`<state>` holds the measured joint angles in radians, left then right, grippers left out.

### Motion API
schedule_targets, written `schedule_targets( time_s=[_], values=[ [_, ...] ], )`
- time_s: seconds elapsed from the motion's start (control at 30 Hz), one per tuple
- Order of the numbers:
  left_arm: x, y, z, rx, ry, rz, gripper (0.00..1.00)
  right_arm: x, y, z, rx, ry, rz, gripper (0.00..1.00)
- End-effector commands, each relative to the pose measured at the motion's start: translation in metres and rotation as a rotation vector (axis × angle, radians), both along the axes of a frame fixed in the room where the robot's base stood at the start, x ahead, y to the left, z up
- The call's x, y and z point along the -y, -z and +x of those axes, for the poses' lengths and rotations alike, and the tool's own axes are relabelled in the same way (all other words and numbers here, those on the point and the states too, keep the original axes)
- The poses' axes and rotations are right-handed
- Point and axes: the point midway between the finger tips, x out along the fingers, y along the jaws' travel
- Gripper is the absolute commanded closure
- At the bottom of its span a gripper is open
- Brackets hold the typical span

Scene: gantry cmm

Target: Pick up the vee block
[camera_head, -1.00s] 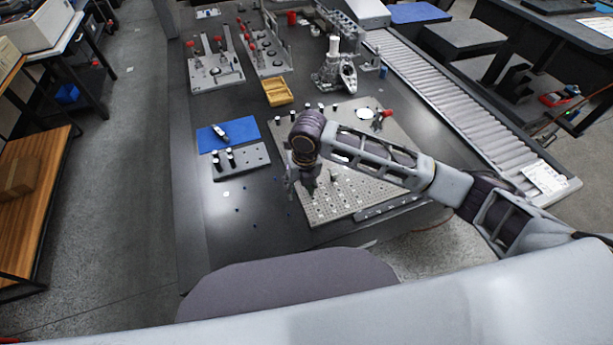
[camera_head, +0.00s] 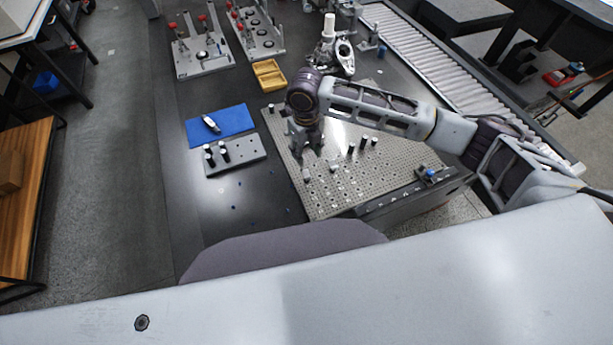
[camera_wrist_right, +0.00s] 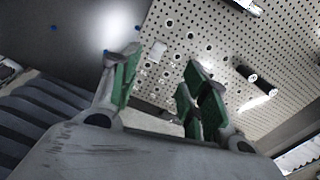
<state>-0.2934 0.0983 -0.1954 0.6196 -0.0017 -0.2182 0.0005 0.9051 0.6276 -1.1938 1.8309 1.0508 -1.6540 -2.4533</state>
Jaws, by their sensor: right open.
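My right gripper (camera_head: 307,150) points down over the left part of the perforated plate (camera_head: 325,205). In the right wrist view its green-padded fingers (camera_wrist_right: 162,80) are apart with nothing held between them. A small light-grey block (camera_wrist_right: 156,52) shows past the fingertips in that view, on the plate. Small light pieces stand on the plate just in front of the gripper in the head view, one of them (camera_head: 307,175) nearest its left edge. I cannot tell for sure which piece is the vee block. My left gripper is not in view.
Several dark pins (camera_head: 363,143) stand on the plate right of the gripper. A grey block with black pins (camera_head: 240,158), a blue mat (camera_head: 232,121) and a yellow tray (camera_head: 268,76) lie to the left and behind. Fixtures stand farther back. The table's front left is mostly clear.

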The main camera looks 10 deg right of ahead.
Motion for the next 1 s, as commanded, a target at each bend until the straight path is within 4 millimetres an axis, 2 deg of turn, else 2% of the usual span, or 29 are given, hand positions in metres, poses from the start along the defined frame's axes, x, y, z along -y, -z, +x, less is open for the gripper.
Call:
schedule_targets(
  time_s=[0.27,0.73,1.0],
  values=[
    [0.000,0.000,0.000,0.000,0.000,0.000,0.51,0.000,0.014,-0.001,-0.001,0.001,0.000,0.55],
    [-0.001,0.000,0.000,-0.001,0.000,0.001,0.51,0.000,0.074,-0.001,-0.001,0.001,0.000,0.55],
    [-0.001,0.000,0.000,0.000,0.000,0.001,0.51,0.000,0.086,-0.001,0.001,0.001,0.000,0.55]
  ],
)
